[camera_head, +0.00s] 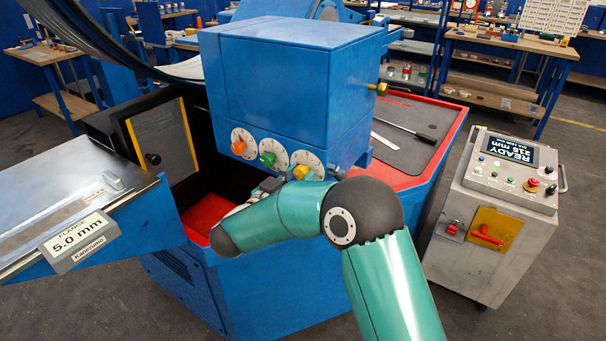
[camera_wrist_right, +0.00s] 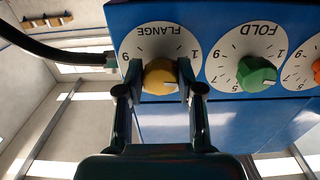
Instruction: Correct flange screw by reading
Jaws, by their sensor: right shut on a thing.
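The yellow flange knob (camera_head: 301,172) sits on a white dial, the rightmost of three on the blue head box (camera_head: 290,80). In the right wrist view the yellow knob (camera_wrist_right: 160,77) is in front of the dial marked FLANGE (camera_wrist_right: 160,38), which appears upside down. My right gripper (camera_wrist_right: 160,84) is shut on this knob, one finger on each side. In the head view my green right arm partly hides my right gripper (camera_head: 269,185). A gauge display (camera_head: 78,241) at the left reads FLANGE 5.0 mm. My left gripper is not in view.
A green knob (camera_head: 267,159) and an orange knob (camera_head: 238,147) sit left of the flange knob. A grey control cart (camera_head: 498,215) at right has a screen reading READY 218 mm. A long tool (camera_head: 405,130) lies on the dark, red-edged top. Workbenches stand behind.

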